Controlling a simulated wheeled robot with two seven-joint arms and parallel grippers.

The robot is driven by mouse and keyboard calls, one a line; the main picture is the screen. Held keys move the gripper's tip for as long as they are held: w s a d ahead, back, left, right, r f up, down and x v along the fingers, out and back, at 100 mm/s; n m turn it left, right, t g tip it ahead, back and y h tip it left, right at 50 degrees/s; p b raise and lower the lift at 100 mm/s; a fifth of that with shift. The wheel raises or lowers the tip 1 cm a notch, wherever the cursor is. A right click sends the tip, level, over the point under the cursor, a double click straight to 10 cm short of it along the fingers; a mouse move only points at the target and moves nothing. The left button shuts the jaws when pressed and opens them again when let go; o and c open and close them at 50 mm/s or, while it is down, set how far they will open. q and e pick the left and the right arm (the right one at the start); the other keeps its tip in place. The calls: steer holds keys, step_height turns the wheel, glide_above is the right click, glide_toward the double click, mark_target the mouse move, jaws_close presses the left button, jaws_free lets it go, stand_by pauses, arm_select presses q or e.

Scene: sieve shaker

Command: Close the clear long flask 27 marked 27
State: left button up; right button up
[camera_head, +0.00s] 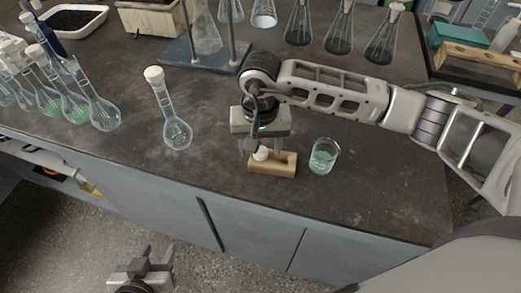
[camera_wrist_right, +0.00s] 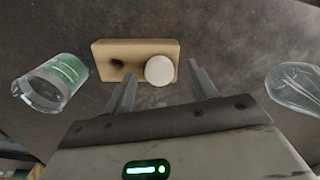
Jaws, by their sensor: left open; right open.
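A clear long-necked flask (camera_head: 177,133) stands alone on the dark bench, left of my right gripper. A white piece like a stopper shows at its mouth; I cannot read any number on it. Part of a clear glass bulb (camera_wrist_right: 297,86) shows at the right wrist view's edge. A white round stopper (camera_wrist_right: 159,70) sits on a wooden block (camera_wrist_right: 110,48) beside an empty dark hole. The block also shows in the head view (camera_head: 284,168). My right gripper (camera_head: 258,150) is open above the block, its fingers either side of the stopper. My left gripper (camera_head: 145,255) is open and empty, low before the bench.
A beaker with green contents (camera_head: 323,157) stands just right of the block. Several stoppered flasks (camera_head: 103,112) stand at the left. A stand with a dark base (camera_head: 190,56) and several conical flasks (camera_head: 338,35) are at the back. Bare bench lies around the lone flask.

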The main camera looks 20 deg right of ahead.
arm_select(q)
steer(key=shift+w+r, duration=0.1)
steer(key=shift+r, duration=0.05)
arm_select(e)
steer(key=c, duration=1.1)
steer(key=shift+o, duration=0.2)
steer(key=shift+r, duration=0.45)
step_height(320, 180, up, 2)
steer(key=shift+a+r+b, duration=0.15)
steer(key=shift+r+b, duration=0.1)
steer(key=shift+b, duration=0.45)
arm_select(q)
steer(key=b, duration=0.1)
steer(key=d+f+b, duration=0.1)
steer(key=b, duration=0.1)
steer(key=shift+w+f, duration=0.1)
steer(key=shift+f, duration=0.2)
arm_select(e)
steer(key=s+a+r, duration=0.1)
steer(key=a+r, duration=0.8)
steer(key=a, duration=0.4)
steer(key=shift+s+a+r, duration=0.3)
steer(key=shift+s, duration=0.05)
